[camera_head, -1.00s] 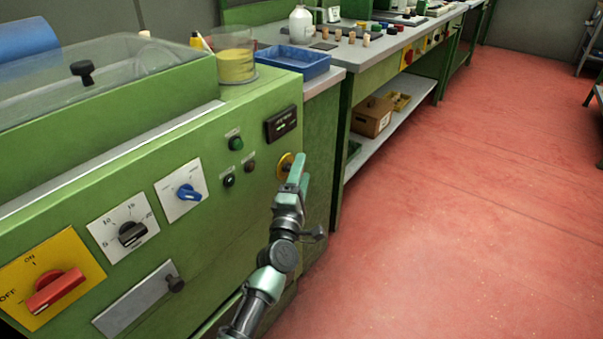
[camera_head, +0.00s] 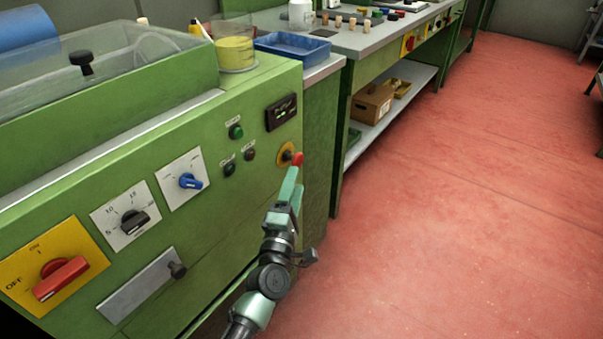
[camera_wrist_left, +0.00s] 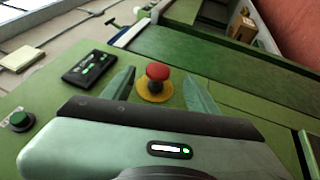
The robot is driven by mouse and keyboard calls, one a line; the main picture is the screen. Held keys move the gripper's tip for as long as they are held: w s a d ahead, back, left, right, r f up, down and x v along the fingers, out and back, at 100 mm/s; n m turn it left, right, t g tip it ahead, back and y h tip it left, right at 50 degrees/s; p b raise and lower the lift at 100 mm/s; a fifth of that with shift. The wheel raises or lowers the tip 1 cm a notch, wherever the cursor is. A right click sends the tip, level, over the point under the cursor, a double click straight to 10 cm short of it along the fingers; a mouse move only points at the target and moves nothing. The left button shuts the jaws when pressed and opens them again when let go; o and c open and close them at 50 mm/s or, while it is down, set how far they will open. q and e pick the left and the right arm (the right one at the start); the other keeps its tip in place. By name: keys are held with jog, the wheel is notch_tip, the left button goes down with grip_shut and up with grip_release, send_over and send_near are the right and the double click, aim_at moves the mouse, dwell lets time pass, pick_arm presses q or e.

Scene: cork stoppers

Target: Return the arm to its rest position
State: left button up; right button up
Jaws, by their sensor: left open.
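My left gripper (camera_head: 290,184) is in front of the right end of the green machine's panel. In the left wrist view its two green fingers (camera_wrist_left: 158,90) are spread open with nothing between them. A red mushroom button (camera_head: 298,159) on a yellow disc sits on the panel just beyond the fingertips. In the left wrist view the red button (camera_wrist_left: 158,71) shows between and beyond the fingers; I cannot tell how far off it is. My right gripper is not in view.
The green machine (camera_head: 160,240) carries a blue knob (camera_head: 189,181), a black dial (camera_head: 134,221) and a red switch (camera_head: 60,278). A workbench (camera_head: 365,42) with a blue tray (camera_head: 293,47) and several corks stands behind. The red floor (camera_head: 460,200) at right is clear.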

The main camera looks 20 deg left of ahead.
pick_arm(q)
jog(key=shift+d, duration=0.1)
